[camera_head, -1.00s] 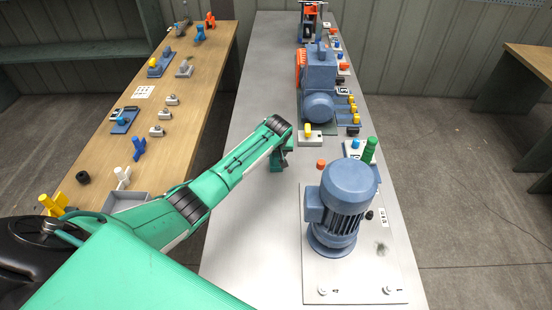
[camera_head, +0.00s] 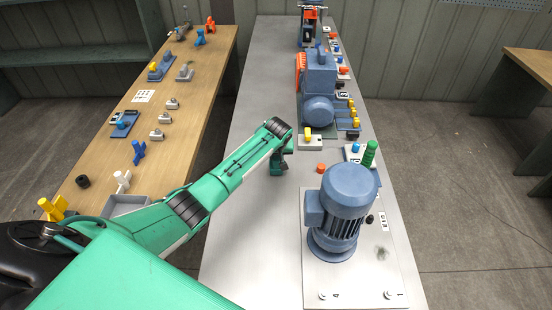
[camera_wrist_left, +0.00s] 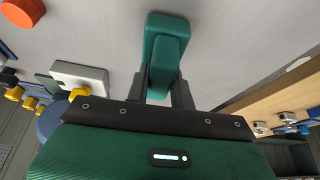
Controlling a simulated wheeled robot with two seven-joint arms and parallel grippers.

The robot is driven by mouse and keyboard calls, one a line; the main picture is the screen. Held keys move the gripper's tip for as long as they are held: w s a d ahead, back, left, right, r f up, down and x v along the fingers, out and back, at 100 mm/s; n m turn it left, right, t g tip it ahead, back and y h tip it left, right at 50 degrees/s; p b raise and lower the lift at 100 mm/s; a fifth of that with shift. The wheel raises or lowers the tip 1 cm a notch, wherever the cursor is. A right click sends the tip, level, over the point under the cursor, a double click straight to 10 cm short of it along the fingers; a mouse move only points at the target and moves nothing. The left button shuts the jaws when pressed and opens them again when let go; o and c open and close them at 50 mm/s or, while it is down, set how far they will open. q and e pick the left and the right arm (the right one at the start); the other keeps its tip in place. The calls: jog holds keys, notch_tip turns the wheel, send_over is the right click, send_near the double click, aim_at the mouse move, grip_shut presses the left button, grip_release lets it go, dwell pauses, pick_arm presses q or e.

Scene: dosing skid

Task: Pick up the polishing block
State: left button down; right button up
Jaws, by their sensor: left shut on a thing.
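The polishing block, a dark green two-part block (camera_wrist_left: 166,50), shows at the top middle of the left wrist view. My left gripper (camera_wrist_left: 165,88) is shut on it, with dark fingers on either side of its narrower part. In the head view my left gripper (camera_head: 285,150) points down over the grey bench, left of the motor. The green block (camera_head: 277,166) shows small below it, partly hidden by the gripper. I cannot tell whether the block touches the bench. My right gripper is not in view.
A blue-grey motor (camera_head: 343,205) stands on a pale plate (camera_head: 360,278) in front and right. A blue pump unit (camera_head: 319,85) stands behind. An orange-red knob (camera_head: 321,168) is just right of the gripper. The grey bench (camera_head: 255,210) is clear on its left side.

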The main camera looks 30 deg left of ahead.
pick_arm(q)
notch_tip(320, 180, up, 19)
jog(key=b, duration=0.4)
jog(key=shift+r+b, duration=0.15)
jog(key=shift+b, duration=0.2)
jog(key=c, duration=2)
grip_release()
jog(key=shift+c, duration=0.4)
